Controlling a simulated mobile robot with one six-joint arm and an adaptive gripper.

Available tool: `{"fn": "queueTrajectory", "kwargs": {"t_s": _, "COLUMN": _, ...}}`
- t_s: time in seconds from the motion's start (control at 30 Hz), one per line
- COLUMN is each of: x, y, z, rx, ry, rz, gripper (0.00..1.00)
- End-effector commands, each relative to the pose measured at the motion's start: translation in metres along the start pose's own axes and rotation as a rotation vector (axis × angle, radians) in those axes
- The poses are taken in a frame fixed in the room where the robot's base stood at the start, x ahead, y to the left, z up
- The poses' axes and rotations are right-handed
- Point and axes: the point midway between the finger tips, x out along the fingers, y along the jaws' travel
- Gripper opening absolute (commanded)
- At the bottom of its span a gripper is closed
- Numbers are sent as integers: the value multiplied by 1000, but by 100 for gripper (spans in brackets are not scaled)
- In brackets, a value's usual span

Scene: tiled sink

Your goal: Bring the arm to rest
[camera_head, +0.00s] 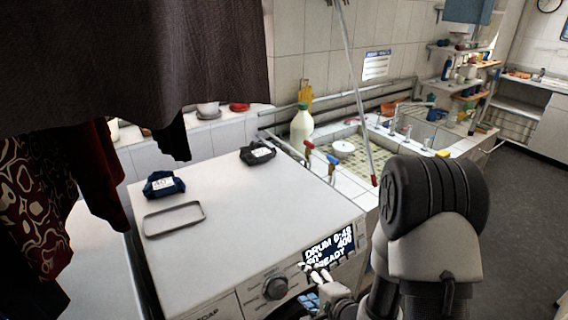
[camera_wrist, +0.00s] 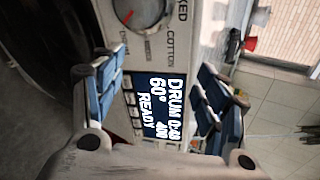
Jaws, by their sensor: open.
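My gripper (camera_head: 314,288) is in front of the upper front panel of the white washing machine (camera_head: 240,200), close to its lit display (camera_head: 330,246). In the wrist view my gripper (camera_wrist: 160,90) is open, with its two blue-padded fingers apart and nothing between them but the view of the display (camera_wrist: 157,106). The display reads DRUM, 60°, 400 and READY. I cannot tell whether a fingertip touches the panel. My arm fills the lower right of the head view and hides part of the floor and sink front.
A round dial (camera_head: 275,288) is left of the display. On the machine lie a blue item (camera_head: 164,184), a black item (camera_head: 258,153) and a grey rectangular frame (camera_head: 174,219). Dark cloth (camera_head: 130,50) hangs at upper left. A tiled sink (camera_head: 355,150) stands behind; open floor (camera_head: 520,200) is at right.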

Motion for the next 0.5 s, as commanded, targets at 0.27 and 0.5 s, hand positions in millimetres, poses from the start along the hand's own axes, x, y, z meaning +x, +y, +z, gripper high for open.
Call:
{"fn": "queueTrajectory", "kwargs": {"t_s": 0.27, "x": -60, "y": -74, "z": -34, "rx": -545, "ry": 197, "rz": 223, "gripper": 67}}
{"fn": "queueTrajectory", "kwargs": {"t_s": 0.5, "x": -150, "y": -108, "z": -32, "rx": -875, "ry": 242, "rz": 461, "gripper": 67}}
